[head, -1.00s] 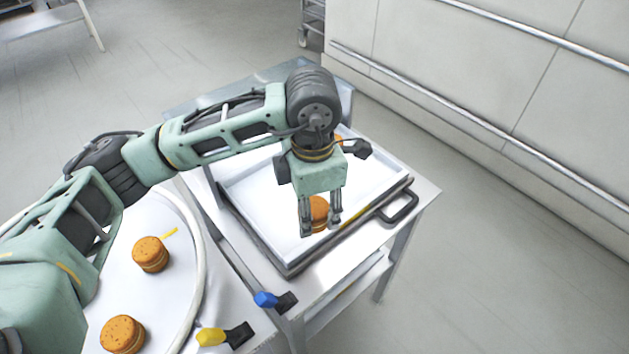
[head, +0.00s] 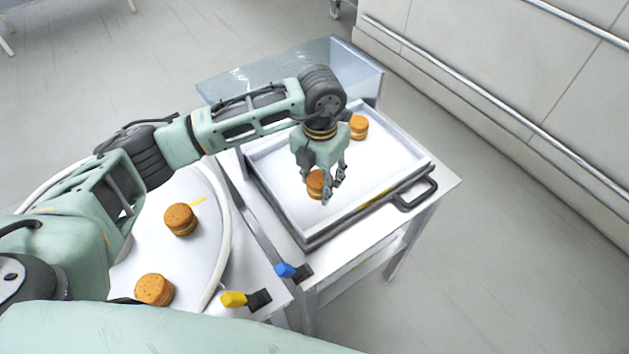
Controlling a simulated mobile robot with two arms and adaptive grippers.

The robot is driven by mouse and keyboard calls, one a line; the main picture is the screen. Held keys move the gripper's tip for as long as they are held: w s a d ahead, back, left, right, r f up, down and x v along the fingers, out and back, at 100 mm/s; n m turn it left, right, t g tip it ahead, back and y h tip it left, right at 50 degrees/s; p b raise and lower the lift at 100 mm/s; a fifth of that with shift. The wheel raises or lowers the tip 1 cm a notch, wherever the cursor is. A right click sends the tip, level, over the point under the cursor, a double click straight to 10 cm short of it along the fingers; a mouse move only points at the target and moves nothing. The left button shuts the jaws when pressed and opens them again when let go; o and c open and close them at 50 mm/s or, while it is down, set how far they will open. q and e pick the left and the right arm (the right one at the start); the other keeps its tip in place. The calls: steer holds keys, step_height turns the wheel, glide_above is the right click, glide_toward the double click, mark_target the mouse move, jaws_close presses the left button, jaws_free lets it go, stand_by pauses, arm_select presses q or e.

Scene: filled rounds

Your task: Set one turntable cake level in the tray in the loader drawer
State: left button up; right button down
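The white-lined tray (head: 275,200) sits in the drawer with the dark handle (head: 415,195). One orange-brown turntable cake (head: 357,128) stands in its far part. Another cake (head: 315,184) is in the tray's near part and looks about level, partly hidden by my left gripper (head: 333,188). Two more cakes (head: 181,219) (head: 154,290) stand on the white turntable (head: 205,255). My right gripper is out of view.
A blue knob (head: 284,270) and a yellow knob (head: 233,299) stick out at the near edge between turntable and loader. A clear-walled box (head: 345,62) stands behind the tray. A wall with rails runs along the right; the floor between is clear.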

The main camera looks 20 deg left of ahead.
mark_target(314, 189)
arm_select(q)
steer(key=shift+w+a+f, duration=0.3)
steer(key=shift+a+f, duration=0.15)
steer(key=shift+a, duration=0.2)
step_height(314, 189, down, 4)
steer(key=shift+f+p, duration=0.1)
steer(key=shift+p, duration=0.8)
steer(key=shift+f, duration=0.1)
steer(key=o, duration=0.8)
steer(key=shift+c, duration=0.2)
